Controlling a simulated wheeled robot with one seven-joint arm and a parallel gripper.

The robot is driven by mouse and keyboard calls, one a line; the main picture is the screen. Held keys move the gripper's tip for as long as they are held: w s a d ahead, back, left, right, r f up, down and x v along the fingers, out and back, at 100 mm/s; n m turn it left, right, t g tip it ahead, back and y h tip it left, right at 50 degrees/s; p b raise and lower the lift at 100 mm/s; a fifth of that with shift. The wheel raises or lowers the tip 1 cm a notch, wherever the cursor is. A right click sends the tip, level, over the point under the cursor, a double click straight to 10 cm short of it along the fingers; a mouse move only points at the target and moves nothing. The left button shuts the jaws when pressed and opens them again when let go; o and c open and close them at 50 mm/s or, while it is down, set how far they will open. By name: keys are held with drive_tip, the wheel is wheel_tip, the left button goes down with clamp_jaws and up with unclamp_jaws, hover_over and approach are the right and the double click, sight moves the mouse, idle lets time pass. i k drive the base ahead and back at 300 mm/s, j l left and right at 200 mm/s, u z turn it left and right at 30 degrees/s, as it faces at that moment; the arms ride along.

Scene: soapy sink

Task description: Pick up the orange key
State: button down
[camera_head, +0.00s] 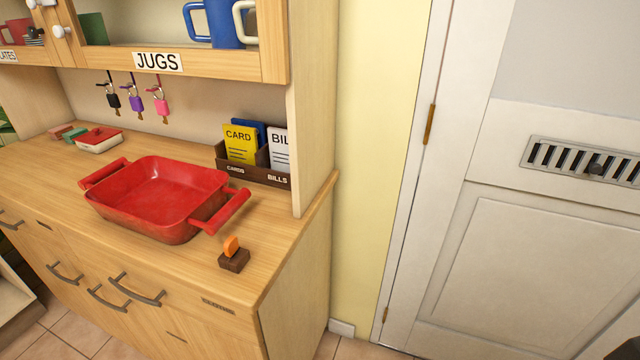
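The orange key (231,245) stands upright at the front right of the wooden counter. Its rounded orange head shows above a small dark brown block (234,261); the rest of the key is hidden, and I cannot tell how it sits in the block. My gripper is not in view.
A red baking dish (165,198) stands just left of the key, its handle close by. Behind are a card and bill holder (262,170) and several hanging keys (136,103). The counter's front and right edges (262,292) are near. A white door (540,250) stands right.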

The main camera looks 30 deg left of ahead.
sight(231, 246)
drive_tip(key=u, duration=1.75)
drive_tip(key=z, duration=2.4)
drive_tip(key=u, duration=2.25)
